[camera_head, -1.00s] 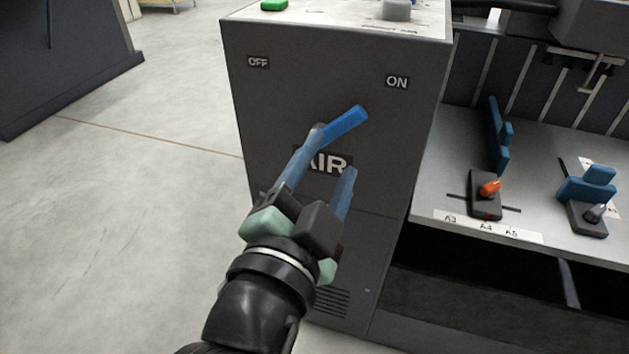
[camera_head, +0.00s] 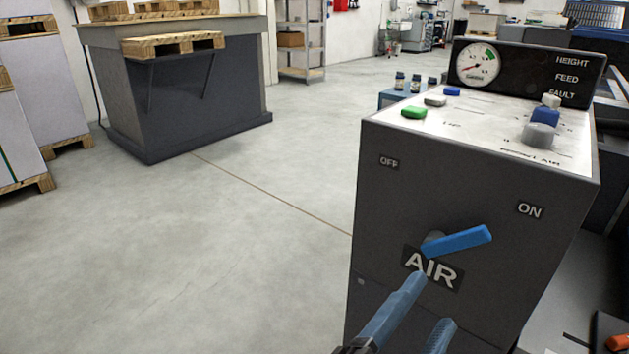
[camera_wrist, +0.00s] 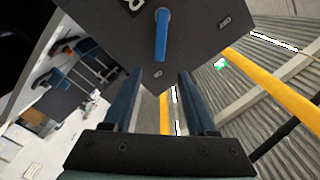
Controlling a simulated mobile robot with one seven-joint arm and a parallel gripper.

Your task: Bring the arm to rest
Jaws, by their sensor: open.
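My gripper (camera_head: 430,303) is at the bottom of the head view, its two blue-grey fingers apart with nothing between them. It is in front of the dark control cabinet (camera_head: 395,215), below the blue AIR lever (camera_head: 460,240). The lever points right and slightly up, towards the ON label (camera_head: 530,211). In the wrist view the lever (camera_wrist: 161,35) shows beyond the open fingertips (camera_wrist: 157,80), apart from them. Most of my arm is out of the head view.
The cabinet top carries coloured buttons (camera_head: 414,112) and a gauge panel (camera_head: 480,68). A grey bench (camera_head: 565,300) adjoins at the lower right. Open concrete floor (camera_head: 200,250) lies to the left, with a dark pallet-topped stand (camera_head: 180,100) behind.

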